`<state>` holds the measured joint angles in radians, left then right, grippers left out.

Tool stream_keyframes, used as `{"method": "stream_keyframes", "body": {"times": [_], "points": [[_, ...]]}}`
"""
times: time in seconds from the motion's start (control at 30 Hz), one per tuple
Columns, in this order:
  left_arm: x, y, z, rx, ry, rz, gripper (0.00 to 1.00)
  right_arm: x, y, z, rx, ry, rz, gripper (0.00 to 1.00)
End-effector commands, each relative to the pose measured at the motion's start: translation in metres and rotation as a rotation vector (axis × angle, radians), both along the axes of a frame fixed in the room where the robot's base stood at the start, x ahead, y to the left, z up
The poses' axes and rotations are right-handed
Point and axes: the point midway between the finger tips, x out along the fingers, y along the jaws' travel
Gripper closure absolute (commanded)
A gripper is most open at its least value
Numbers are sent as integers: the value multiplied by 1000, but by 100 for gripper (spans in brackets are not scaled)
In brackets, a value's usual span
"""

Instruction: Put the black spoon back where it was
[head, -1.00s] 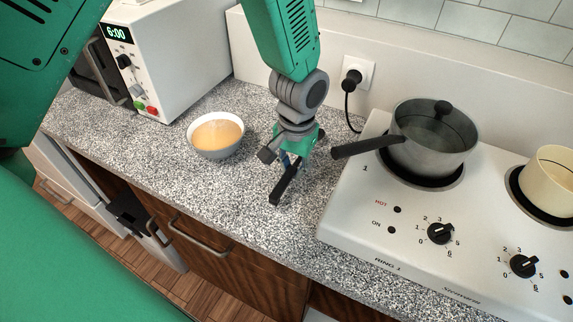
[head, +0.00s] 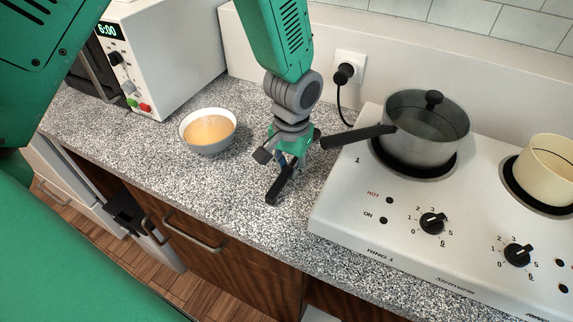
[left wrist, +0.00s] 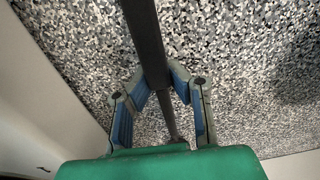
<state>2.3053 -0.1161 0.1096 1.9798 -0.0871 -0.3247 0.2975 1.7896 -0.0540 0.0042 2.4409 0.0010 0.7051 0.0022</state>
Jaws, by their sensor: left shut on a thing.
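The black spoon (left wrist: 146,40) runs between the fingers of my left gripper (left wrist: 158,88) in the left wrist view. The blue-padded fingers are shut on it. In the head view my left gripper (head: 286,160) hangs low over the speckled worktop, between the bowl and the hob. A dark end of the spoon (head: 273,198) slants down toward the front left of the gripper. I cannot tell whether it touches the worktop. The spoon's other end is hidden or out of view. My right gripper is not in view.
A white bowl of orange soup (head: 209,146) stands left of the gripper. The white hob (head: 350,215) is on the right, with a lidded grey pot (head: 422,140) whose handle points at the gripper. A cream pot (head: 550,165) and a microwave (head: 170,50) flank them. The worktop in front is clear.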

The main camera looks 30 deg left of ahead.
Motion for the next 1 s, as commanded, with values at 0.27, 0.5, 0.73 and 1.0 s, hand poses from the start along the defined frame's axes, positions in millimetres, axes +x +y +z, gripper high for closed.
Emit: {"method": "stream_keyframes", "body": {"times": [0.27,0.5,0.73,1.0], "points": [[-1,10,-9,-8,3,3,100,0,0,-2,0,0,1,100],[-1,11,-15,-3,13,3,100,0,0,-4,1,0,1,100],[-2,12,-16,-3,17,4,63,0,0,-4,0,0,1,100],[-4,10,-14,-4,13,3,63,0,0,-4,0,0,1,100]]}}
